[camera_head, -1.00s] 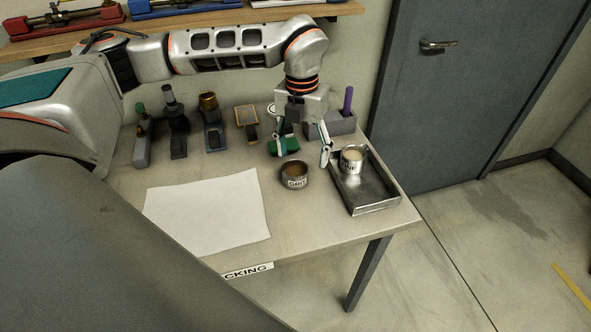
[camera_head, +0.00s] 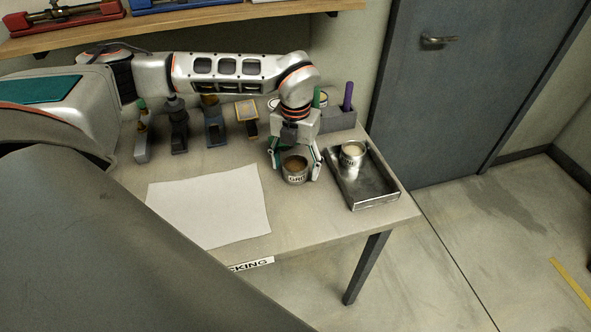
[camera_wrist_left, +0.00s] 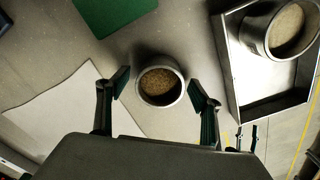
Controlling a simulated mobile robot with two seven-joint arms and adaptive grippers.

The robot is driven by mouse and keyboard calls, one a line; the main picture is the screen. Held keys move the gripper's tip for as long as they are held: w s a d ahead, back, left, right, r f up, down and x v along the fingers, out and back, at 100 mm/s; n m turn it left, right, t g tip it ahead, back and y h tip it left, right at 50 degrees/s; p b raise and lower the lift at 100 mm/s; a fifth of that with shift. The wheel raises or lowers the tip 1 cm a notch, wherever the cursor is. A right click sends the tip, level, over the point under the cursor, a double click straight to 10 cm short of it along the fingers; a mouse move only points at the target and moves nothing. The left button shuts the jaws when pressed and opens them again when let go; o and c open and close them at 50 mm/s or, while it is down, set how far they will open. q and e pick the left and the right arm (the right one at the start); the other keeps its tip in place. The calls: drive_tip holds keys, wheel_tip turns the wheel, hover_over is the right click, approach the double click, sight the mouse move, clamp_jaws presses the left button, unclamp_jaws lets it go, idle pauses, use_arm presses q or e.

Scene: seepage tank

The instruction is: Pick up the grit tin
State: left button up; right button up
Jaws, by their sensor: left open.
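The grit tin (camera_head: 296,177) is a small round grey metal tin with a label, filled with brown grit, upright on the table. It also shows in the left wrist view (camera_wrist_left: 160,85), from above. My left gripper (camera_head: 298,172) is open, with one finger on each side of the tin. In the left wrist view the fingertips (camera_wrist_left: 158,87) flank the tin with gaps on both sides, so they appear apart from it. My right gripper is not in view.
A metal tray (camera_head: 378,199) right of the grit tin holds another tin (camera_head: 352,158) with pale contents. A white sheet (camera_head: 210,205) lies to the left. Several small tools stand along the back, beside a grey holder (camera_head: 338,120) with a purple item (camera_head: 348,96).

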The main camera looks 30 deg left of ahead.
use_arm(q)
drive_tip(key=c, duration=1.3)
drive_tip(key=shift+r, duration=0.1)
